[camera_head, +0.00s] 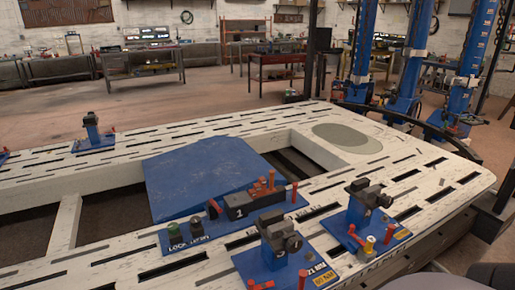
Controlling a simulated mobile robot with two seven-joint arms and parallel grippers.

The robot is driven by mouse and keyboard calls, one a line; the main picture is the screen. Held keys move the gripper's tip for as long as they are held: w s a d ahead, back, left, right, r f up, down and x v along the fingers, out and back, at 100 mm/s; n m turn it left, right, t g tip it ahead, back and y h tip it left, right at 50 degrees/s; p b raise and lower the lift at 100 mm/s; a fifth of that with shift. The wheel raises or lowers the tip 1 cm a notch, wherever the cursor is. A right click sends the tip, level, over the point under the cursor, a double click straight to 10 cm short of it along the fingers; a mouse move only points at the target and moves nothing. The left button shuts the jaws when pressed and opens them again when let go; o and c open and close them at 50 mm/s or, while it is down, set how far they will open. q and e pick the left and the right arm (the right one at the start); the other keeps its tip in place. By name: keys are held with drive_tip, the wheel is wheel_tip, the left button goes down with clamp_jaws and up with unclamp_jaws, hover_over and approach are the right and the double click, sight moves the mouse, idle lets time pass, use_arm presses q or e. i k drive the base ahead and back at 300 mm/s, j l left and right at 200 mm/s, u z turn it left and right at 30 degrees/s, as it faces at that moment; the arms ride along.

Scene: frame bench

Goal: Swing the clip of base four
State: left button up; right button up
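No gripper of mine shows in the head view. Several blue bases with dark clamp heads stand on the white slotted frame bench. One base (245,262) is at the front middle, with a red lever (260,284) at its near edge. Another base (398,233) is at the right, with a red lever (355,235) and a yellow-topped part (369,244) on it. A sliver of another shows at the left edge. I cannot read which base is four.
A long blue plate holds a dark block marked 1 (239,208), red levers and a green-topped knob (175,234). A blue sloped panel (205,175) lies behind it, beside open gaps in the bench frame (340,140). Blue posts (411,60) stand beyond the bench.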

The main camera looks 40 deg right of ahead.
sight(358, 239)
drive_tip(key=z, duration=2.15)
drive_tip(key=i+l+u, duration=0.1)
drive_tip(key=i+l, duration=0.4)
drive_tip(key=l, duration=0.15)
drive_tip(key=i+l+u, duration=0.15)
drive_tip(key=i+l, duration=0.3)
drive_tip(key=l, duration=0.25)
drive_tip(key=i+l+u, duration=0.15)
drive_tip(key=i+l, duration=0.3)
drive_tip(key=l, duration=0.25)
drive_tip(key=i+l+u, duration=0.15)
drive_tip(key=l, duration=0.25)
drive_tip(key=i+l, duration=0.15)
drive_tip(key=i, duration=0.15)
drive_tip(key=i+l, duration=0.15)
drive_tip(key=i, duration=0.15)
drive_tip(key=j+u, duration=0.05)
